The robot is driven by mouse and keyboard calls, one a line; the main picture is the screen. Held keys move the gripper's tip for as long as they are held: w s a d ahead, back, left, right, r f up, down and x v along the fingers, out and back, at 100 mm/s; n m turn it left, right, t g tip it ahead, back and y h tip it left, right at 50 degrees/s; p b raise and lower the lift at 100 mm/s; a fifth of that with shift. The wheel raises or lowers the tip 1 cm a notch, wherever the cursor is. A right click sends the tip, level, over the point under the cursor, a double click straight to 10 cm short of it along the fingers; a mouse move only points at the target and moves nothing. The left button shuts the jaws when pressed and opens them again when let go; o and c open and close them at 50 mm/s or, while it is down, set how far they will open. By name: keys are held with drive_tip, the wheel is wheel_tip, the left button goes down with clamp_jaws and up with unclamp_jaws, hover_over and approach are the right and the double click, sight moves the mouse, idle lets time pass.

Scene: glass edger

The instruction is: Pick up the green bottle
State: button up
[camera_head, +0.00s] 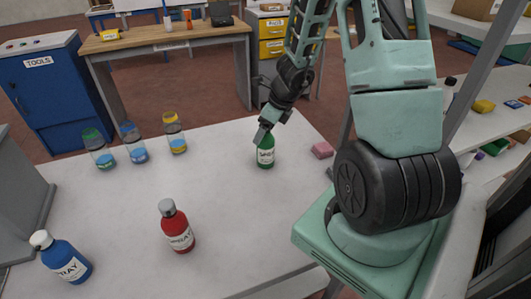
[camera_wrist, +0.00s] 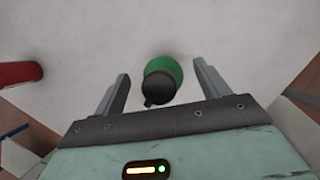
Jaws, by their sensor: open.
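The green bottle (camera_head: 265,153) stands upright on the white table (camera_head: 215,215), near its far right part, with a pale label facing the head camera. My gripper (camera_head: 262,135) is right above and at the top of it, hiding the bottle's cap in the head view. In the wrist view the green bottle (camera_wrist: 163,76) with its dark cap lies between the two fingers of my gripper (camera_wrist: 160,88). The fingers are apart, with a gap on each side of the bottle. I see no contact with the bottle.
Several clear jars with coloured lids, one yellow-lidded (camera_head: 174,133), stand at the back left. A pink block (camera_head: 322,150) lies just right of the green bottle. The table's middle is clear.

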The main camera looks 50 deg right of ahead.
drive_tip(key=shift+x, duration=0.9)
clamp_jaws()
drive_tip(key=shift+r, duration=0.1)
drive_tip(key=shift+r, duration=0.1)
